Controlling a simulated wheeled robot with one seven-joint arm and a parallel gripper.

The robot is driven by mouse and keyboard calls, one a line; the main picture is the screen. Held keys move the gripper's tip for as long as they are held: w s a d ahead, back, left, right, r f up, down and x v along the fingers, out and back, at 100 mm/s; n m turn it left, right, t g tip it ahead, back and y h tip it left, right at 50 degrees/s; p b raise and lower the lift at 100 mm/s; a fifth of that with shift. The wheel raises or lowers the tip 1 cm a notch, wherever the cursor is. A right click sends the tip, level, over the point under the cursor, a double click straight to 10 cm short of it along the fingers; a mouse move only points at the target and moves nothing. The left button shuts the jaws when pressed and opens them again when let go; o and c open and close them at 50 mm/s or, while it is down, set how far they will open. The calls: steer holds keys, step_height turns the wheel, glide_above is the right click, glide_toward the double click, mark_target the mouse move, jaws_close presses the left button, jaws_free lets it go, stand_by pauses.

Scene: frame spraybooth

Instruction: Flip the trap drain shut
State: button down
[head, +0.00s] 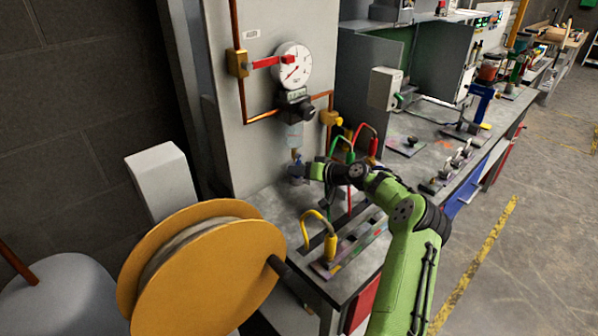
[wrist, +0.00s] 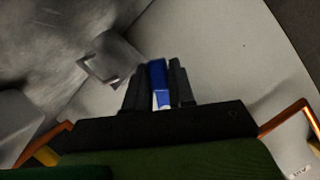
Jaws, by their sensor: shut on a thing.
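The water trap (head: 295,134) hangs below a black regulator (head: 294,104) on the grey wall panel in the head view. It has a pale, clear-looking bowl. Below it, a small blue drain lever (head: 297,161) shows partly at the tip of my gripper (head: 301,172). In the wrist view the blue lever (wrist: 157,76) sits between the two dark fingers of my gripper (wrist: 158,88), which is shut on it. The fingers hide much of the lever and the drain body, so the lever's exact angle is hard to tell.
A red lever (head: 272,62) crosses a copper pipe beside the round gauge (head: 293,65). Yellow (head: 330,247), green (head: 341,148) and red (head: 373,147) hooked hoses stand close around my arm on the bench. A large orange reel (head: 210,280) fills the front left.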

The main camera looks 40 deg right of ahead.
steer(key=shift+r, duration=0.1)
steer(key=m+p, duration=0.1)
steer(key=m+y, duration=0.1)
steer(key=shift+a+r+m+p, duration=0.3)
steer(key=shift+a+r+p, duration=0.05)
steer(key=shift+a+p, duration=0.05)
steer(key=shift+s+a+r+m+t+y, duration=0.1)
steer(key=shift+r+m+t+y, duration=0.2)
steer(key=shift+m, duration=0.35)
steer(key=shift+w+a+r+m+t+y, duration=0.1)
steer(key=shift+a+r+m+t+y, duration=0.05)
steer(key=shift+m+y, duration=0.4)
steer(key=shift+s+a+r+m+t+y, duration=0.1)
steer(key=shift+r+m+t+y, duration=0.15)
steer(key=shift+m, duration=0.45)
steer(key=c, duration=1.3)
jaws_free()
